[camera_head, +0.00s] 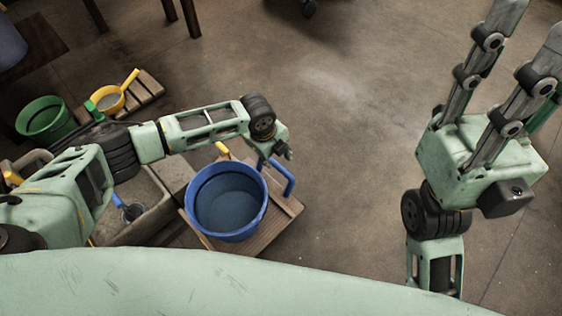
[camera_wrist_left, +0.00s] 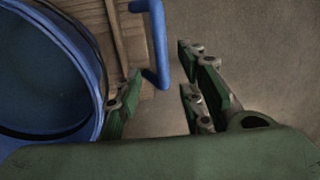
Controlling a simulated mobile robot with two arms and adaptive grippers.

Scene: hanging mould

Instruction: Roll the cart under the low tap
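A wooden cart (camera_head: 278,222) carries a blue bucket (camera_head: 228,202) and has a blue handle (camera_head: 288,178) at its right side. My left gripper (camera_head: 280,158) is above the handle. In the left wrist view the gripper (camera_wrist_left: 160,95) is open. The blue handle (camera_wrist_left: 155,45) reaches into the gap between its fingers, which do not close on it. The bucket (camera_wrist_left: 50,75) is left of the fingers. My right gripper (camera_head: 522,70) is raised at the right, fingers apart and empty. I cannot clearly make out the low tap.
A grey trough (camera_head: 150,225) stands left of the cart. The floor in the middle (camera_head: 340,110) is clear.

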